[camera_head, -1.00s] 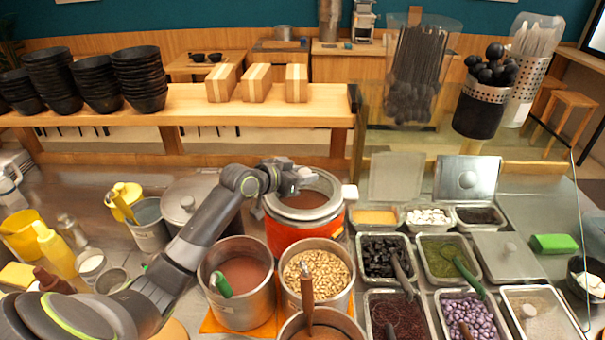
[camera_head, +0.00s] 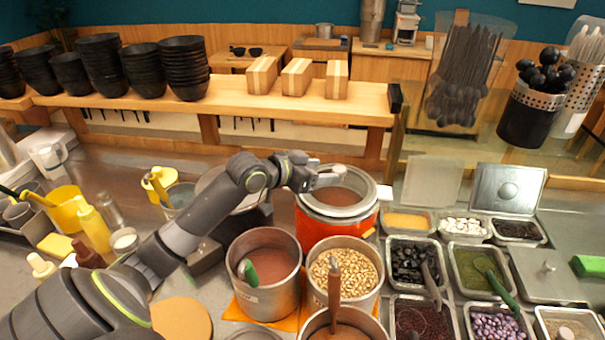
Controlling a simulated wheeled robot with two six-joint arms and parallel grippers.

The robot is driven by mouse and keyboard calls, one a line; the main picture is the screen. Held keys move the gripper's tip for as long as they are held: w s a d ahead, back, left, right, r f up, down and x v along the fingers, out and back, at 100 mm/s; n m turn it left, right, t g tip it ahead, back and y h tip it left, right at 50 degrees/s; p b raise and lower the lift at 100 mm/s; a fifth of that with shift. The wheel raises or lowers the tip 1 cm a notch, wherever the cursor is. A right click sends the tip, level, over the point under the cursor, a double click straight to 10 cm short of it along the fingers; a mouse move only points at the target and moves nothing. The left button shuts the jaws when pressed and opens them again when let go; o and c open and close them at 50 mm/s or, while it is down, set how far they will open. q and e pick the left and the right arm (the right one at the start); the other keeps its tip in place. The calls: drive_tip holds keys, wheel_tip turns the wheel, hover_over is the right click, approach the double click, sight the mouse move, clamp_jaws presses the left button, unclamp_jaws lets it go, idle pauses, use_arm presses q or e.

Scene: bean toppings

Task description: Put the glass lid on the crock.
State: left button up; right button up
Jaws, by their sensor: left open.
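The crock (camera_head: 312,230) is a round red-orange pot with a wide steel rim, right of the middle in the head view. The opening shows brown contents. A clear lid may lie over it, but I cannot tell the glass from the rim. My left gripper (camera_head: 328,178) is open above the far-left part of the crock's rim. A small pale piece like a knob shows at its fingertips; I cannot tell whether it belongs to a lid or whether they touch. My right gripper is not in view.
A steel pot of brown paste (camera_head: 268,284) and a pot of beans (camera_head: 345,275) stand close in front of the crock. Topping trays (camera_head: 415,262) fill the right. Yellow bottles (camera_head: 93,229) stand left. A wooden shelf (camera_head: 300,108) with black bowls runs behind.

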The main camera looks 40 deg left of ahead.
use_arm(q)
drive_tip(key=shift+b+v, duration=0.35)
drive_tip(key=shift+v, duration=2.45)
